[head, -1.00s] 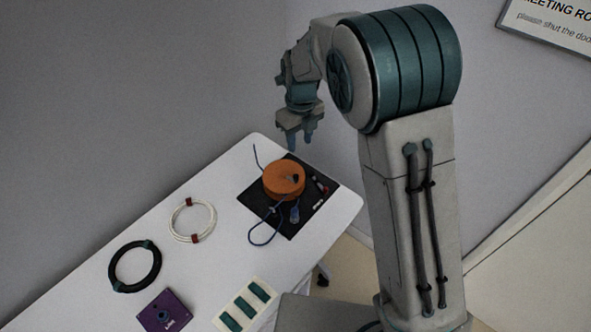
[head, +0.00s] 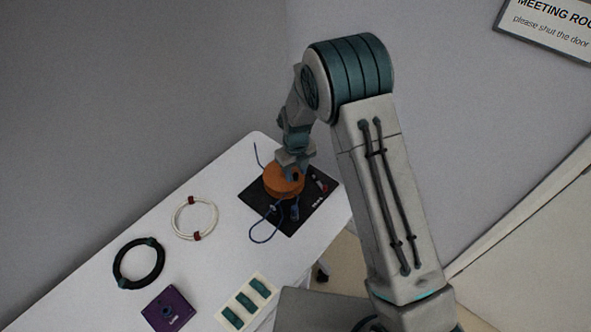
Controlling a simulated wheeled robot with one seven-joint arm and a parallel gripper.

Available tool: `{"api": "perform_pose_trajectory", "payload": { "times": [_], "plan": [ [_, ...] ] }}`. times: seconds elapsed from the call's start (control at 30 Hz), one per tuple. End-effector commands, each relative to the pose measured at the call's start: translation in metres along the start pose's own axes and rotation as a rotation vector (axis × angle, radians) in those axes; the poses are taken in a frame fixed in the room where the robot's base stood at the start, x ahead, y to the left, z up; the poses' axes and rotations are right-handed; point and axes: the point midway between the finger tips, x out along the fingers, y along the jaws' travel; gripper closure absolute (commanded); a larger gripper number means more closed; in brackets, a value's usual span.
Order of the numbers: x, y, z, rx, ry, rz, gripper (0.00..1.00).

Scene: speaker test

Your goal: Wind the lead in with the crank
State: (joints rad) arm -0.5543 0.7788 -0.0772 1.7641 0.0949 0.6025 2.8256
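An orange reel (head: 284,186) sits on a black base plate (head: 262,206) at the far end of the white table. A blue lead (head: 262,241) runs from the reel, loops over the table's near side and ends in a blue plug-like piece (head: 295,213) on the plate. Another thin blue end (head: 256,152) stands up behind the reel. My gripper (head: 292,169) is down at the top of the reel, by a dark spot there. The fingertips are small and overlap the reel, so I cannot tell whether they are open or shut. The crank handle is not clearly visible.
A white cable coil (head: 176,230) with red ties and a black coil (head: 118,270) with teal ties lie to the left. A purple box (head: 168,308) and a cream tray (head: 256,309) with teal pieces are near the front. Bare table (head: 217,267) lies between.

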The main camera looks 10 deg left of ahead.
Motion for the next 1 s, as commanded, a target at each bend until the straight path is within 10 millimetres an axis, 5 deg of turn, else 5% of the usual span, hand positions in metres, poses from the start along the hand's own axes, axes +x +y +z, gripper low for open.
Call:
{"api": "perform_pose_trajectory", "payload": {
  "times": [0.37, 0.5, 1.0],
  "plan": [
    [0.0054, 0.0003, 0.0002, 0.0, -0.001, 0.0, 0.63],
    [0.0052, 0.0002, 0.0001, 0.0, -0.001, 0.0, 1.0],
    [0.007, -0.004, 0.0019, -0.087, -0.001, 0.0, 1.0]
  ]
}}
